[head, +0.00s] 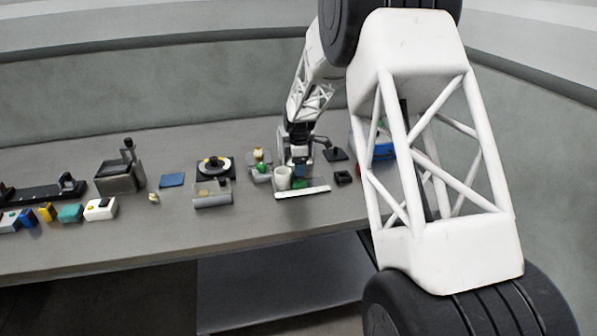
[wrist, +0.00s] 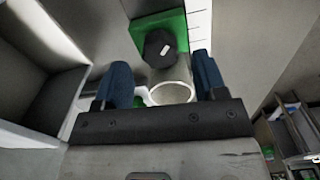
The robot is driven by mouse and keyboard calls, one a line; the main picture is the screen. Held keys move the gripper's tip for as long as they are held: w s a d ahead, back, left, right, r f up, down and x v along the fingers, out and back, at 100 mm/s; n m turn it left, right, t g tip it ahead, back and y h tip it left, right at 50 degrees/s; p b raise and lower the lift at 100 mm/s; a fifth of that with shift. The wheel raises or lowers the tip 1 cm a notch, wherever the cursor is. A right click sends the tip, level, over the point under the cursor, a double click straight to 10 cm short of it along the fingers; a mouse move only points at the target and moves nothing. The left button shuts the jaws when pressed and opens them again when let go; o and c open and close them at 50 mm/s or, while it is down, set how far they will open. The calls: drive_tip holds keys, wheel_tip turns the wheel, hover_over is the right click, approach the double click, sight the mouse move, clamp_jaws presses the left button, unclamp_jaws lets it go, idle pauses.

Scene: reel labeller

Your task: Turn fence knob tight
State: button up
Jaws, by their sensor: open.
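The fence knob (wrist: 160,48) is black with a white mark. It sits on a green block (wrist: 172,20) at the top middle of the wrist view. My gripper (wrist: 161,68) is open, with one blue fingertip to the left and one to the right of the knob's line; I cannot tell whether either touches it. A pale hollow cylinder (wrist: 172,85) shows between the fingers, nearer the palm than the knob in the picture. In the head view my gripper (head: 300,160) is low over the green block (head: 300,183), and the knob cannot be made out there.
In the head view a white cylinder (head: 282,178) stands close left of the green block, with a white marked strip (head: 302,192) in front. A small black square part (head: 343,177) lies to the right. A clear box (head: 212,198) and a black disc device (head: 215,165) stand further left.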

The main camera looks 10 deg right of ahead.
drive_tip(key=shift+f, duration=1.35)
drive_tip(key=shift+c, duration=0.5)
drive_tip(key=c, duration=0.8)
drive_tip(key=shift+m, duration=0.8)
drive_tip(key=o, duration=0.9)
drive_tip(key=shift+r, duration=0.1)
drive_tip(key=shift+r, duration=3.85)
